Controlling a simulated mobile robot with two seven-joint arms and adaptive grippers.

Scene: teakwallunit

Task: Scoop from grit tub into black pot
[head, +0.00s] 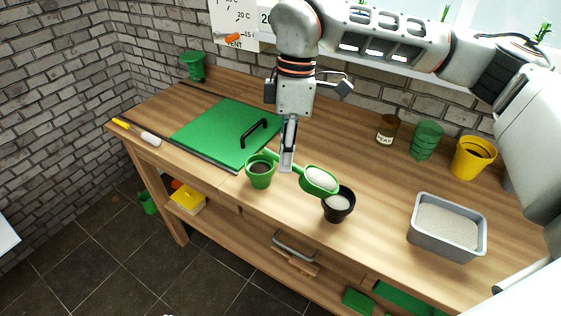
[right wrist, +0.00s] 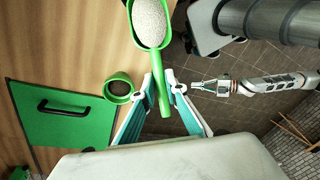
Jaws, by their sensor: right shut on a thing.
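My right gripper (head: 287,158) is shut on the handle of a green scoop (head: 301,170), whose bowl holds pale grit (head: 320,177). The bowl is above the black pot (head: 338,211) and hides part of its rim. Pale grit shows inside the pot. The grey grit tub (head: 445,251), with pale grit in it, stands to the right. In the right wrist view the fingers (right wrist: 162,82) close around the scoop handle (right wrist: 164,62), and the loaded bowl (right wrist: 150,22) is at the top. My left gripper (right wrist: 203,88) shows small there; its jaws are unclear.
A green pot (head: 260,178) with dark soil stands left of the black pot. A green board (head: 222,130) with a black handle lies on the bench. A brown jar (head: 387,130), green pots (head: 426,142) and yellow pots (head: 470,162) stand at the back right.

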